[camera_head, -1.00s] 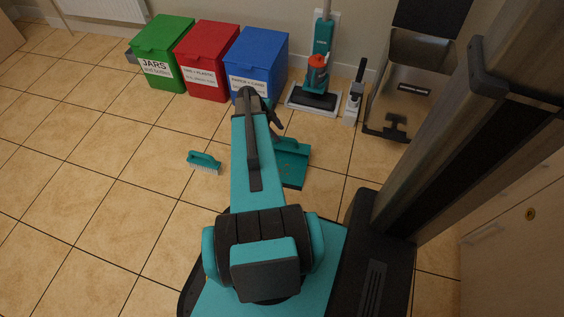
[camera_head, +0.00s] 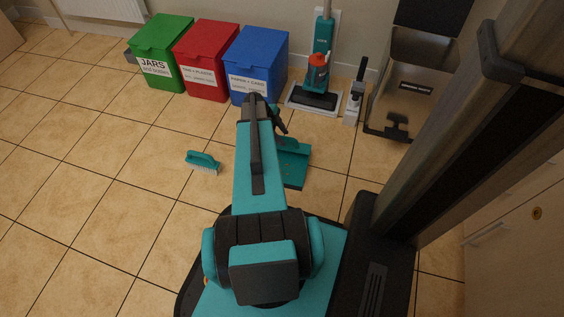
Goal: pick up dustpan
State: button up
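A teal dustpan (camera_head: 294,167) lies on the tiled floor, just right of my outstretched arm. My arm covers its left part, so I see only its right side and back edge. My gripper (camera_head: 283,128) is at the far end of the arm, dark and small, near the dustpan's back edge in the picture. The arm hides most of it, and I cannot tell whether its fingers are open or shut. I cannot tell whether it touches the dustpan.
A teal brush (camera_head: 203,160) lies on the floor to the left. Green (camera_head: 163,54), red (camera_head: 207,60) and blue (camera_head: 256,64) bins stand behind. The left floor is clear.

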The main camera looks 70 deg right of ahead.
jog(key=shift+b+x, duration=0.4)
jog(key=shift+x, duration=0.85)
grip_shut()
